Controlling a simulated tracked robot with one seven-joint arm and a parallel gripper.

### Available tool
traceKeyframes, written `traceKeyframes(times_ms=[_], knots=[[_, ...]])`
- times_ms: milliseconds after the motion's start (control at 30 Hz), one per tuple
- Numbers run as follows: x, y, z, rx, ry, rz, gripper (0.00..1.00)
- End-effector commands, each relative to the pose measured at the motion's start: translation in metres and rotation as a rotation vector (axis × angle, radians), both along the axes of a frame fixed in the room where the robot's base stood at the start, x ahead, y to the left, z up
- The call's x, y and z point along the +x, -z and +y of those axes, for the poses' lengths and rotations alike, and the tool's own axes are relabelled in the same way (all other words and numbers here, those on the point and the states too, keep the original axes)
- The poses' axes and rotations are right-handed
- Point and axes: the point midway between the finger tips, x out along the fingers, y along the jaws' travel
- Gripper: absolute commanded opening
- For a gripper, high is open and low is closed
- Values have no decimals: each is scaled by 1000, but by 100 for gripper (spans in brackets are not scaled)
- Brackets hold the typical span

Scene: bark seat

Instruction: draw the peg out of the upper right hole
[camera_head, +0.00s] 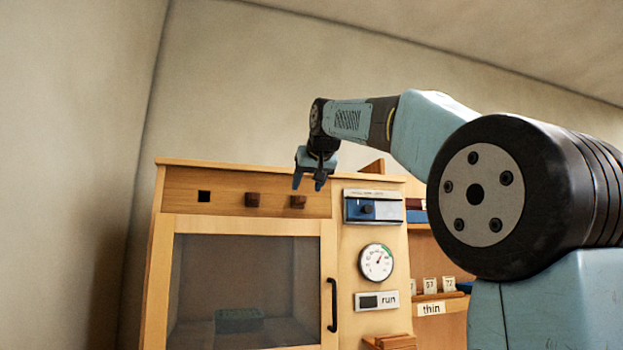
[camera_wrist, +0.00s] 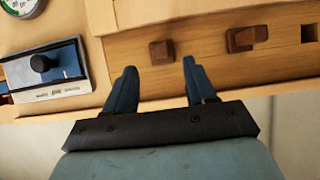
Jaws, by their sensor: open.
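The peg in the upper right hole (camera_head: 298,202) is a dark brown square stub. It sticks out of the wooden strip at the top of the cabinet front. My gripper (camera_head: 307,187) is at this strip, fingers pointing down and open, just above and a little right of the peg in the head view. In the wrist view, which is turned over, my gripper (camera_wrist: 159,66) is open and empty. The same peg (camera_wrist: 162,51) shows just beyond the fingertips, in line with the gap between them. I cannot tell how deep the peg sits.
A second peg (camera_head: 252,200) sits to the left, and an empty square hole (camera_head: 204,196) lies further left. A blue panel with a black knob (camera_head: 366,209) is right of the peg. A gauge (camera_head: 376,262) and a glazed door (camera_head: 243,285) with a black handle are below.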

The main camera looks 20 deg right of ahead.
Motion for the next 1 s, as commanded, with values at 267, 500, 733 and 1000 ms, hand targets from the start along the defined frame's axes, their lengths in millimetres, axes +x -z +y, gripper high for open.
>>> traceKeyframes(times_ms=[267, 500, 733, 1000], knots=[[24, 14, 0, -1, 0, 1, 55], [45, 25, 1, 0, -1, 1, 55], [62, 34, 1, 0, -1, 1, 55], [71, 39, 1, 1, -2, 1, 55]])
